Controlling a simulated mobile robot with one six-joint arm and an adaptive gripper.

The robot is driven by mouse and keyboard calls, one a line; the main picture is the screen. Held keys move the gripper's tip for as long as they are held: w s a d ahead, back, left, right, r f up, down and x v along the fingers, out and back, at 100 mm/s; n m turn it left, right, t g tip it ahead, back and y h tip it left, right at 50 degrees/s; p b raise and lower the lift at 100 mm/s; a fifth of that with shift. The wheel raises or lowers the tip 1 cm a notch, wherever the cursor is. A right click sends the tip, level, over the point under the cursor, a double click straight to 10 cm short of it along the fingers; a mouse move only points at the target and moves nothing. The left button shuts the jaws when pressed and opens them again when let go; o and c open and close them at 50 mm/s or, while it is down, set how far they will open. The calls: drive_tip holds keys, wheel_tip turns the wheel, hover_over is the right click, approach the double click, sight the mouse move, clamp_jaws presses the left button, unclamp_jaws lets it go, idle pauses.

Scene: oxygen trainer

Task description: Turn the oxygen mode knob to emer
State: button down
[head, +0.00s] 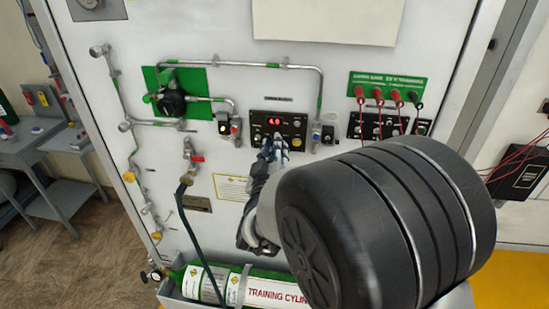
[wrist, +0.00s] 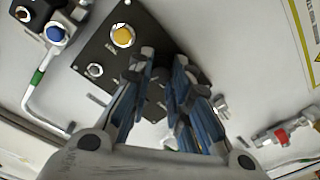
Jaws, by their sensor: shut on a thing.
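The black oxygen control panel (head: 257,122) is on the white board in the head view, with a red lit display and a yellow button (head: 295,143). In the wrist view the same panel (wrist: 103,50) appears turned over, with the yellow button (wrist: 122,36) at upper left. My gripper (head: 271,147) reaches the panel's lower left part. In the wrist view its blue-padded fingers (wrist: 161,78) close around a dark knob (wrist: 160,75) on the panel. The fingers hide most of the knob, and its pointer and labels cannot be read.
A valve block with a blue knob (wrist: 54,33) sits beside the panel. A red-handled valve (head: 196,158) and a hose are to the left in the head view. Red leads plug in at the right (head: 378,98). A green training cylinder (head: 257,272) lies below. My arm covers the lower right.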

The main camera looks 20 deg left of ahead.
drive_tip(key=shift+m+b, duration=3.05)
drive_tip(key=shift+m, duration=0.25)
drive_tip(key=shift+t+h, duration=0.3)
drive_tip(key=c, duration=1.5)
unclamp_jaws()
drive_tip(key=shift+o, duration=0.2)
drive_tip(key=v, duration=1.2)
